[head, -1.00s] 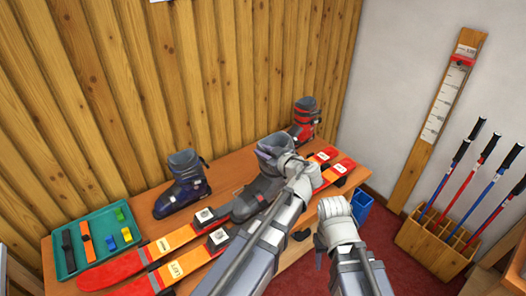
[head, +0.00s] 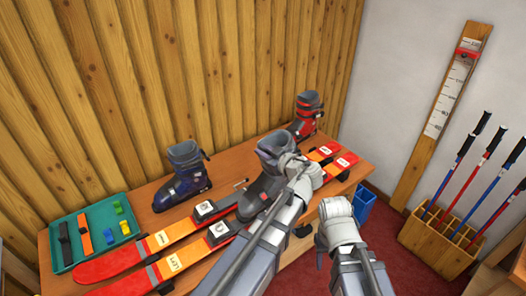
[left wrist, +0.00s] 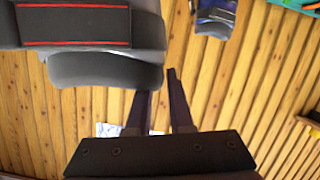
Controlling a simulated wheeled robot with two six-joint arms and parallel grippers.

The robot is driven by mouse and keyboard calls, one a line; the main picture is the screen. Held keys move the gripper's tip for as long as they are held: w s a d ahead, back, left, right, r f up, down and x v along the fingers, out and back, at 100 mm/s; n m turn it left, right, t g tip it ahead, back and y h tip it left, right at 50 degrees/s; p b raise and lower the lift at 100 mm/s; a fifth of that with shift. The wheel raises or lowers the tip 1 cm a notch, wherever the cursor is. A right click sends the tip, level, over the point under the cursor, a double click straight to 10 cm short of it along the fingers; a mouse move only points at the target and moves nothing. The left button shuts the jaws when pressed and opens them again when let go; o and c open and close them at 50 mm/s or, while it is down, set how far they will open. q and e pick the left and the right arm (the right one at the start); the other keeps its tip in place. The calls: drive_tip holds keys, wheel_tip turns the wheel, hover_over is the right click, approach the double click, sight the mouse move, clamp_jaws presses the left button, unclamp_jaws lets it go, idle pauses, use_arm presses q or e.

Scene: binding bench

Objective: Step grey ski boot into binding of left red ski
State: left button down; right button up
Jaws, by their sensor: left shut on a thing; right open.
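The grey ski boot (head: 262,188) is upright over the middle of the red skis. My left gripper (head: 298,168) is shut on its upper rear. Whether its sole touches a ski is hard to tell. The boot fills the upper left of the left wrist view (left wrist: 105,70). The left red ski (head: 184,262), marked LEFT, lies nearer me, with a white-topped binding piece (head: 219,231) just left of the boot's toe. The other red ski (head: 172,236) lies beside it with a similar piece (head: 204,208). The boot and my arm hide the skis' middles. My right gripper (head: 335,207) is open and empty, right of the boot.
A navy boot (head: 183,180) stands on the bench behind the skis. A green tray (head: 68,263) with straps and small blocks is at left. A pole rack (head: 437,245) stands on the floor at right.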

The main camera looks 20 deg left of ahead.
use_arm(q)
drive_tip(key=shift+s+a+f, duration=0.45)
drive_tip(key=shift+s+a, duration=0.05)
drive_tip(key=shift+s, duration=0.1)
idle(1.2)
drive_tip(key=shift+s+a, duration=0.35)
drive_tip(key=shift+s, duration=0.1)
idle(0.3)
drive_tip(key=shift+f+b, duration=0.3)
drive_tip(key=shift+b, duration=0.25)
idle(0.4)
drive_tip(key=c, duration=0.7)
unclamp_jaws()
drive_tip(key=shift+d, duration=0.1)
drive_tip(key=o, duration=0.3)
drive_tip(key=shift+o, duration=0.2)
